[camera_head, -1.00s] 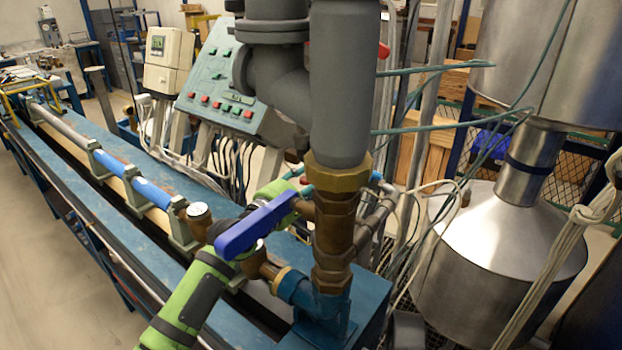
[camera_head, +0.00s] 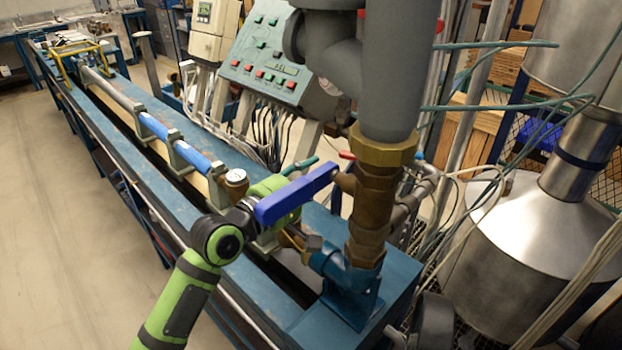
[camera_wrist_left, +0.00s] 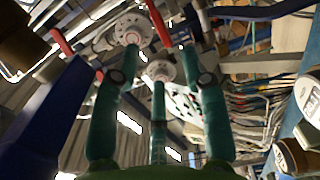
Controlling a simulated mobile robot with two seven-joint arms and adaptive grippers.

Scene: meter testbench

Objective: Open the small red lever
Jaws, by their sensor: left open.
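A small red lever (camera_head: 347,155) shows behind the large blue lever (camera_head: 297,192), beside the brass pipe. My left gripper (camera_head: 300,166) is mostly hidden behind the blue lever; a teal finger shows just left of the red lever. In the left wrist view, my gripper's green fingers (camera_wrist_left: 160,62) are spread open with nothing held. Two red handle pieces show there, one upper left (camera_wrist_left: 62,42) and one top centre (camera_wrist_left: 160,25); I cannot tell which is the small lever. The blue lever also fills the left of that view (camera_wrist_left: 42,125). My right gripper is not in view.
A brass and grey vertical pipe (camera_head: 372,205) stands right of the gripper. A round gauge (camera_head: 236,178) sits on the blue bench (camera_head: 170,165). A control panel (camera_head: 270,65) stands behind. Hoses and a steel tank (camera_head: 510,250) lie to the right.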

